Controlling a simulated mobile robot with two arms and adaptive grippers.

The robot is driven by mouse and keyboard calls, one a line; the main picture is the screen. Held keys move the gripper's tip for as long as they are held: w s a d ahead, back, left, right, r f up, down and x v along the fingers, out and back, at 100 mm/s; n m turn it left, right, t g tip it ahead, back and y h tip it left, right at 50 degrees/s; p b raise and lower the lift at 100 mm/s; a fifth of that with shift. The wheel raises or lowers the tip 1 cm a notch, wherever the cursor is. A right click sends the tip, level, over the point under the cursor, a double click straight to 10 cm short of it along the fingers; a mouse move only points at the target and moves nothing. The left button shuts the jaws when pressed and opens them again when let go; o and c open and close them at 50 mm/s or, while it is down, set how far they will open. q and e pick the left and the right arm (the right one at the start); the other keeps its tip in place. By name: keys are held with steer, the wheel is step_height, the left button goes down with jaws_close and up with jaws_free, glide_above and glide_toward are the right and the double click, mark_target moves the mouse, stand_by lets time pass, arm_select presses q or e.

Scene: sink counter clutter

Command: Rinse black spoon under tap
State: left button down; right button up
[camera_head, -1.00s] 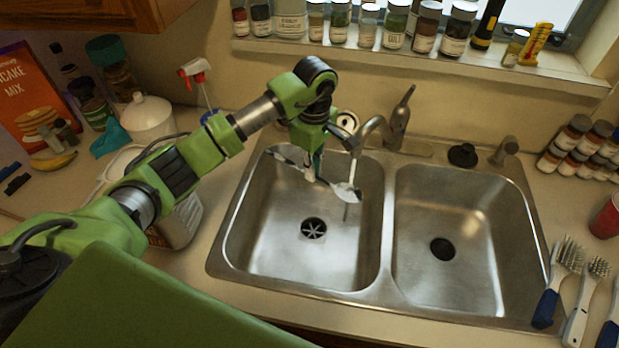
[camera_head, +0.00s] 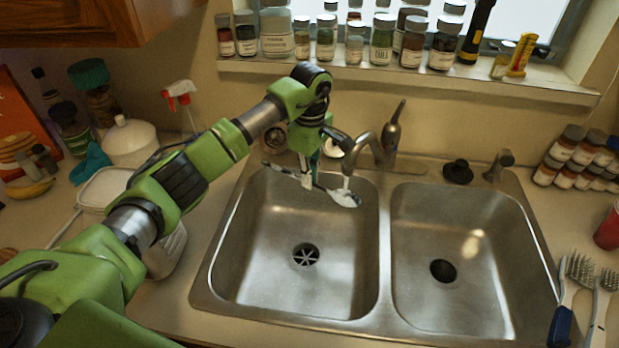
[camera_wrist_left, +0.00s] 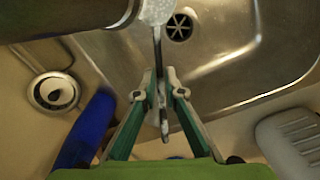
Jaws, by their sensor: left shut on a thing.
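My left gripper (camera_head: 308,182) is shut on the handle of the black spoon (camera_head: 325,189) over the left basin (camera_head: 280,225). The spoon lies roughly level, its handle end to the left and its bowl to the right. The bowl looks pale and wet, just below the mouth of the tap (camera_head: 348,163), with a short white stream between them. In the left wrist view the spoon (camera_wrist_left: 158,50) runs up between the fingers (camera_wrist_left: 155,92), its bowl at the top beside the tap (camera_wrist_left: 65,15). My right gripper is out of view.
The right basin (camera_head: 480,285) is empty. Brushes (camera_head: 570,295) lie on the right counter, with spice jars (camera_head: 575,158) behind. A spray bottle (camera_head: 182,100) and white canister (camera_head: 130,142) stand left of the sink. Jars line the windowsill (camera_head: 400,80).

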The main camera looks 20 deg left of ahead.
arm_select(q)
steer(key=shift+d, duration=0.15)
steer(key=shift+d, duration=0.5)
steer(key=shift+a, duration=0.2)
steer(key=shift+a+b, duration=0.3)
steer(key=shift+a, duration=0.2)
steer(key=shift+s, duration=0.1)
steer(key=s+p, duration=0.2)
steer(key=s, duration=0.4)
steer(key=shift+s+d, duration=0.3)
steer(key=shift+d, duration=0.05)
stand_by(0.4)
